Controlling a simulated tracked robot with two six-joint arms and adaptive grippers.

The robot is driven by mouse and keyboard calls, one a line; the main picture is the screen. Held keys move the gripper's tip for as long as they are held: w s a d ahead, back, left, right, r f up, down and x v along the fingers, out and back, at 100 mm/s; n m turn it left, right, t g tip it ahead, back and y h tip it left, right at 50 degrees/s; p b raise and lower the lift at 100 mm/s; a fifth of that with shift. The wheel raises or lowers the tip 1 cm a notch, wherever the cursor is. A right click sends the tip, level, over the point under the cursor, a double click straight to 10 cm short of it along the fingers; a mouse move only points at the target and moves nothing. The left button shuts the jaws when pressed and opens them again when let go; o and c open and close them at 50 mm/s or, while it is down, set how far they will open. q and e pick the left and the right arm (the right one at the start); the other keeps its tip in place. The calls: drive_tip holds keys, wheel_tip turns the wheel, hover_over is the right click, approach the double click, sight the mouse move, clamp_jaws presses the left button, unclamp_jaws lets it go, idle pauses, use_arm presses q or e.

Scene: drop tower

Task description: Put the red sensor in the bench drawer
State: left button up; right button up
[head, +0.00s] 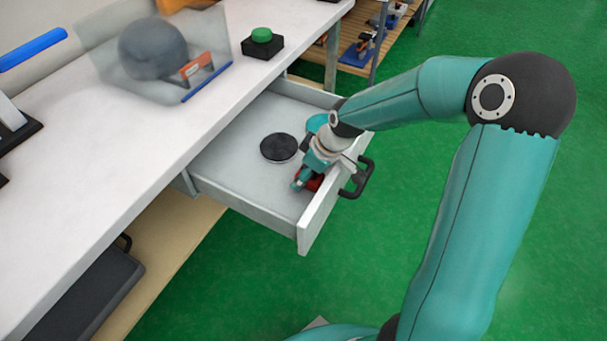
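The bench drawer (235,177) is pulled out from under the white bench top, with its black handle (358,179) on the front panel. My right gripper (308,182) reaches down into the drawer at its front side. The red sensor (315,184) shows as a small red patch right at the gripper's fingers, inside the drawer walls. The fingers and wrist hide most of it, so I cannot tell whether they grip it or whether it rests on the drawer floor. My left gripper is out of view.
A black disc (279,148) lies on the drawer floor, left of the gripper. On the bench top stand a green button on a black base (262,43) and a clear box with a grey ball (152,50). A dark case (88,290) lies on the lower shelf. The green floor at right is free.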

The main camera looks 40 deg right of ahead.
drive_tip(key=shift+r, duration=0.1)
drive_tip(key=shift+r, duration=0.25)
drive_tip(key=p+v, duration=0.2)
drive_tip(key=v, duration=0.9)
drive_tip(key=shift+s+r, duration=0.2)
drive_tip(key=shift+s, duration=0.05)
